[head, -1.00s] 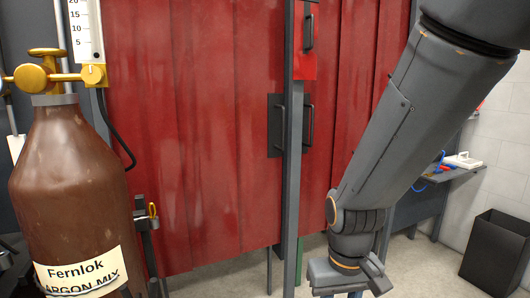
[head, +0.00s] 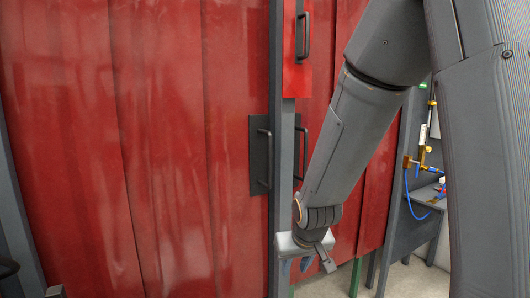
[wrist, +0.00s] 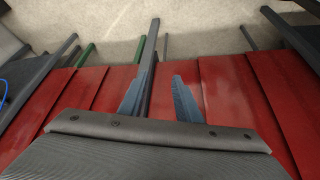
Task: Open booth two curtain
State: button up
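A wide red curtain (head: 160,130) hangs left of a grey post (head: 286,120), and another red curtain (head: 345,205) hangs right of it. A dark handle on a dark plate (head: 263,157) sits at the left curtain's edge; a second dark handle (head: 301,155) is right of the post. A higher handle (head: 302,36) is on a bright red plate. No booth number shows. My gripper (head: 296,265) points down, low near the post and below the handles. In the wrist view my gripper (wrist: 158,94) has its two fingers spread, with no handle between them; the post (wrist: 150,75) shows beyond the left finger.
A grey bench (head: 430,200) with a blue hose and brass fittings stands at the right, partly behind my arm. Another dark post (head: 20,235) edges the left. Pale floor (head: 400,277) shows below the right curtain.

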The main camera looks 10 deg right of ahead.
aim_at(271, 159)
jog(key=w+r+t+p, duration=0.1)
jog(key=w+r+t, duration=0.3)
jog(key=w+r, duration=0.3)
jog(key=w+r+t+y+p, duration=0.1)
jog(key=w+r+t+p, duration=0.1)
jog(key=w+r+t, duration=0.2)
jog(key=w+r+n+t+y+p, duration=0.1)
jog(key=w+r+t, duration=0.3)
jog(key=w+r, duration=0.6)
jog(key=shift+w+d+p, duration=0.15)
jog(key=shift+w+p, duration=0.15)
jog(key=shift+w, duration=0.9)
jog(key=shift+w+d+p, duration=0.1)
jog(key=shift+w+p, duration=0.2)
jog(key=shift+w, duration=0.9)
jog(key=shift+w+r, duration=0.1)
jog(key=shift+w, duration=0.15)
jog(key=w, duration=0.2)
jog(key=w+p, duration=0.1)
jog(key=w, duration=0.2)
jog(key=w+a+p, duration=0.1)
jog(key=w, duration=0.1)
jog(key=shift+w, duration=0.15)
grip_shut()
